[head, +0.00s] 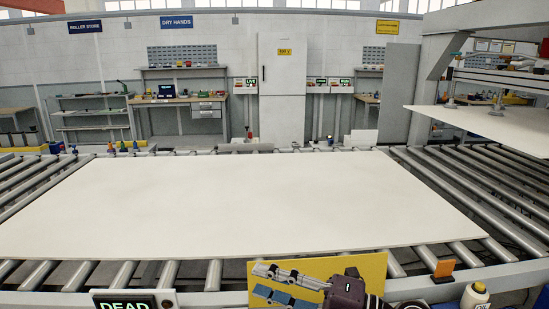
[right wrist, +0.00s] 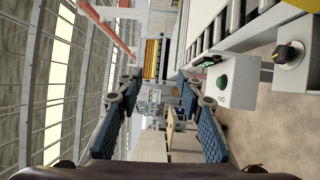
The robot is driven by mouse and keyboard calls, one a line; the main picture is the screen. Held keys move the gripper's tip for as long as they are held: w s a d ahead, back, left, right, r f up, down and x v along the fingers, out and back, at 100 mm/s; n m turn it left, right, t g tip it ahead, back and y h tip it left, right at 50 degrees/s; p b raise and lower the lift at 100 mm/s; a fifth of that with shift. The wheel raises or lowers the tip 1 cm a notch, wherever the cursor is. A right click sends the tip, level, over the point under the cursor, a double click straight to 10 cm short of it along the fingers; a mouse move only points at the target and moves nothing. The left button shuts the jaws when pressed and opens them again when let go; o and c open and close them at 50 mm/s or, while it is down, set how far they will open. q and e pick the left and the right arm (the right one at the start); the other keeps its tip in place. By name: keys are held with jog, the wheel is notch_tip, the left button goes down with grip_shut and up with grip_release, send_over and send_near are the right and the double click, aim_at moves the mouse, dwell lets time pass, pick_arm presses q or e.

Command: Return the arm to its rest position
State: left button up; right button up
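My right gripper (head: 262,280) is at the bottom middle of the head view, pointing left, in front of a yellow panel (head: 362,270). In the right wrist view my right gripper (right wrist: 160,88) has its two blue-padded fingers wide apart, with nothing between them. It is open and empty. My left gripper and left arm are not in view.
A large white sheet (head: 230,205) lies on the roller conveyor (head: 475,195). A green-lit display (head: 125,302), an orange block (head: 443,268) and a yellow-topped bottle (head: 474,296) are near the front edge. A gantry with suction cups holds another sheet (head: 490,125) at right.

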jog(key=w+d+r+m+t+h, duration=0.25)
jog(key=d+m+t, duration=0.25)
jog(key=m+t, duration=0.25)
jog(key=w+d+r+m+t+h, duration=0.2)
jog(key=d+m+t+h, duration=0.3)
jog(key=m, duration=0.3)
jog(key=s+d+f+m+g+h, duration=0.35)
jog(key=d+f+m+h, duration=0.85)
jog(key=f, duration=0.4)
jog(key=s+f+m+g+y, duration=0.1)
jog(key=s+f+g, duration=0.5)
jog(key=s+f, duration=0.5)
jog(key=s+f+m+g+y, duration=0.2)
jog(key=s+f+g, duration=0.4)
jog(key=s, duration=0.8)
notch_tip(320, 180, down, 27)
jog(key=s+g, duration=0.1)
jog(key=s, duration=0.2)
jog(key=s+d+f+g, duration=0.1)
jog(key=s+d+f, duration=0.1)
jog(key=s+f, duration=1.5)
jog(key=shift+d+h, duration=0.35)
